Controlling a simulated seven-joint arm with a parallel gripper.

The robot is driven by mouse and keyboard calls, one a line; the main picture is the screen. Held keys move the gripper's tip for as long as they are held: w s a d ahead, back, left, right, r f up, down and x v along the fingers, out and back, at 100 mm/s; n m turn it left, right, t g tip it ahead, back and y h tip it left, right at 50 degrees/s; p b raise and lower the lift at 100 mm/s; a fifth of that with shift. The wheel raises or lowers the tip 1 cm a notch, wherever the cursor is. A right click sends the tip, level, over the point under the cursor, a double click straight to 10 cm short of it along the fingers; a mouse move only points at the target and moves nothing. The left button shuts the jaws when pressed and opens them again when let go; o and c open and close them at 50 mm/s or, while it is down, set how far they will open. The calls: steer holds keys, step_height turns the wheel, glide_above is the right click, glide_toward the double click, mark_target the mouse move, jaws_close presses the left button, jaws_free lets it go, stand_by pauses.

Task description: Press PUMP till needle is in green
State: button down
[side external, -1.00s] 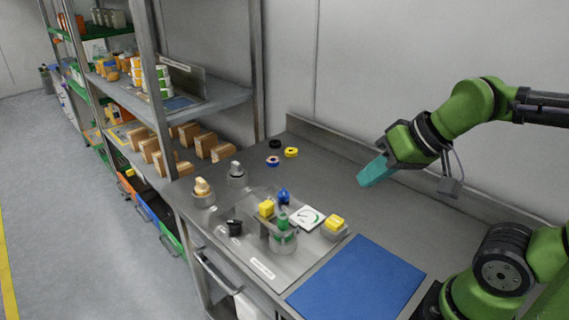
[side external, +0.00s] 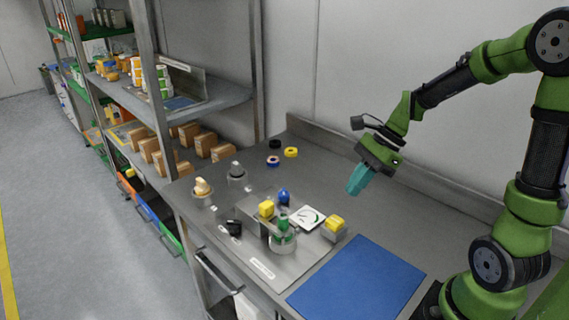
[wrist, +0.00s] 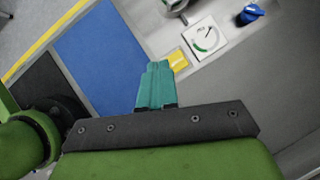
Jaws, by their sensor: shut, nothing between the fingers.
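A white square gauge (side external: 307,217) lies on the metal plate of the filler; it also shows in the wrist view (wrist: 205,36), with a green arc and a thin dark needle. I cannot tell surely whether the needle is in the green. A yellow button-like block (side external: 334,223) sits on a grey base right of the gauge, and it shows partly hidden behind my fingers in the wrist view (wrist: 179,60). Another yellow block (side external: 266,208) stands left of the gauge. No PUMP label is readable. My gripper (side external: 354,188), with teal fingers, is shut and empty above the bench, beyond the right yellow block.
A green-topped cylinder (side external: 283,237), a blue knob (side external: 284,196) and a black part (side external: 233,228) stand around the plate. A blue mat (side external: 357,282) lies in front. Tape rolls (side external: 290,152) lie at the back. Shelves (side external: 200,95) stand left.

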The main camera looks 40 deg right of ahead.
mark_target(338, 218)
steer(key=w+m+y, duration=0.1)
steer(key=m, duration=0.2)
steer(key=w+m, duration=0.1)
steer(key=m, duration=0.2)
steer(key=w+r+m+t+y, duration=0.1)
steer(key=m, duration=0.2)
steer(key=shift+w+a+y, duration=0.15)
steer(key=shift+a+y, duration=0.05)
steer(key=shift+y, duration=0.1)
steer(key=shift+f, duration=0.1)
steer(key=shift+f, duration=4.4)
steer(key=shift+f, duration=0.1)
steer(key=shift+f, duration=0.3)
